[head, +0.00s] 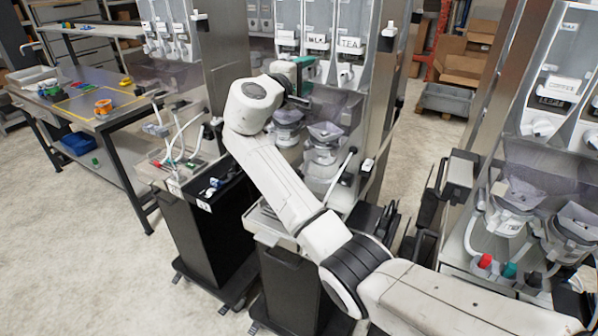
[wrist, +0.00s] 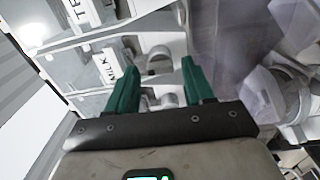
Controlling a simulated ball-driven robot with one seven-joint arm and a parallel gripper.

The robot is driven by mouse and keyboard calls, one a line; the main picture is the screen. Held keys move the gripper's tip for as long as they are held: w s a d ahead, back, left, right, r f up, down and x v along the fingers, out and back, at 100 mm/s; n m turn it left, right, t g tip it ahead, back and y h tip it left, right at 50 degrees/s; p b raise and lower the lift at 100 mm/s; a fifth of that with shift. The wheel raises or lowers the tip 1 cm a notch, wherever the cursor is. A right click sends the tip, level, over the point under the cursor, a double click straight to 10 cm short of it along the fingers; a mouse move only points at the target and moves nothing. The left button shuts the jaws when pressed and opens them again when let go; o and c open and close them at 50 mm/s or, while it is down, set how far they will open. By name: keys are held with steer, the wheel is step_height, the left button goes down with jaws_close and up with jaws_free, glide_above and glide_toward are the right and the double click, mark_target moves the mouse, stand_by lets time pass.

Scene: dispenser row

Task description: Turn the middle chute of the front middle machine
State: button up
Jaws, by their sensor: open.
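The front middle machine (head: 337,88) stands beyond my arm in the head view, with three clear canisters side by side. The middle one has a MILK label (head: 317,41), also readable in the wrist view (wrist: 108,65). My gripper (head: 304,74) is in front of the canisters' lower part and hides part of them. In the wrist view, my gripper (wrist: 160,72) has its green fingers apart. The white and grey middle chute (wrist: 160,60) shows beyond the fingertips, in the gap between them. I cannot tell whether they touch it.
A TEA canister (head: 350,45) is beside the middle one. Funnels (head: 327,132) hang below the canisters, close to my wrist. Another dispenser machine (head: 530,170) stands at the right. A workbench (head: 75,98) stands at the left, with open floor (head: 50,215) in front.

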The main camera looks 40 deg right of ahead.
steer(key=m+b, duration=0.7)
steer(key=m, duration=1.1)
steer(key=shift+s+r+b, duration=0.1)
steer(key=shift+s+b, duration=0.05)
steer(key=shift+b, duration=0.15)
steer(key=m+p, duration=0.1)
steer(key=m, duration=0.4)
steer(key=shift+s+d+r, duration=0.1)
steer(key=shift+m, duration=0.5)
steer(key=b+v, duration=0.3)
steer(key=v, duration=0.8)
steer(key=s+f+n+y, duration=0.2)
steer(key=f+n, duration=0.1)
steer(key=f, duration=0.7)
steer(key=s+a+f+n+y, duration=0.1)
steer(key=s+f+n+y, duration=0.1)
steer(key=f, duration=0.8)
steer(key=s+f+n+y, duration=0.2)
steer(key=f+n+y, duration=0.2)
steer(key=f, duration=0.6)
steer(key=shift+s+a+f+b, duration=0.15)
steer(key=shift+s+a+b, duration=0.1)
steer(key=shift+s+b, duration=0.05)
